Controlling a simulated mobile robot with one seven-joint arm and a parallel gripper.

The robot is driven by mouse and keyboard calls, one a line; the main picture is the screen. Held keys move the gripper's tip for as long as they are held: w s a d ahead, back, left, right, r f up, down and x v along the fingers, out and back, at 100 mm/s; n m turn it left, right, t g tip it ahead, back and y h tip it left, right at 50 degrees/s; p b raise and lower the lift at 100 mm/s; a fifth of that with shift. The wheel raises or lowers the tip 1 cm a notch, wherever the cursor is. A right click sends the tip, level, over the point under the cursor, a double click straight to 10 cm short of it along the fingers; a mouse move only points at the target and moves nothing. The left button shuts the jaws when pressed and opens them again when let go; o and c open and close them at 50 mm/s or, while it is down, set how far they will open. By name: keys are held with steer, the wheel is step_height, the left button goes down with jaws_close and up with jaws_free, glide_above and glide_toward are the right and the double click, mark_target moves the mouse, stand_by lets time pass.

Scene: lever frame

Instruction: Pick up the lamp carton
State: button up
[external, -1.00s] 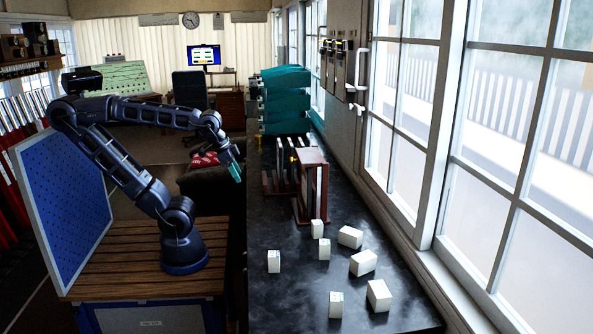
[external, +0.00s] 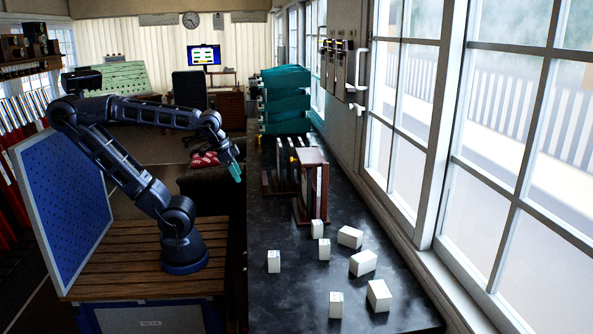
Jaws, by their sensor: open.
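Several small white cartons stand or lie on the dark countertop (external: 290,300). Upright ones are at the left (external: 273,261), in the middle (external: 324,249), near the rack (external: 317,228) and at the front (external: 336,304). Larger boxy ones lie at the right (external: 349,237), (external: 362,263) and (external: 379,295). Their labels are too small to read, so I cannot tell which is the lamp carton. My gripper (external: 236,173), with teal fingertips, is open and empty. It hangs left of the counter's edge, behind and left of the cartons, touching none.
A dark red wooden lever frame (external: 312,185) stands on the counter behind the cartons. Windows and a wall with levers (external: 340,62) bound the right side. The counter's front left is clear.

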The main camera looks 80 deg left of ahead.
steer(key=m+g+h, duration=0.4)
steer(key=m+g, duration=0.1)
steer(key=m, duration=1.4)
glide_toward(274, 253)
steer(key=f, duration=0.2)
steer(key=shift+h, duration=0.3)
steer(key=shift+x, duration=5.35)
steer(key=shift+s, duration=0.1)
steer(key=c, duration=1)
steer(key=shift+c, duration=0.2)
steer(key=shift+r, duration=0.15)
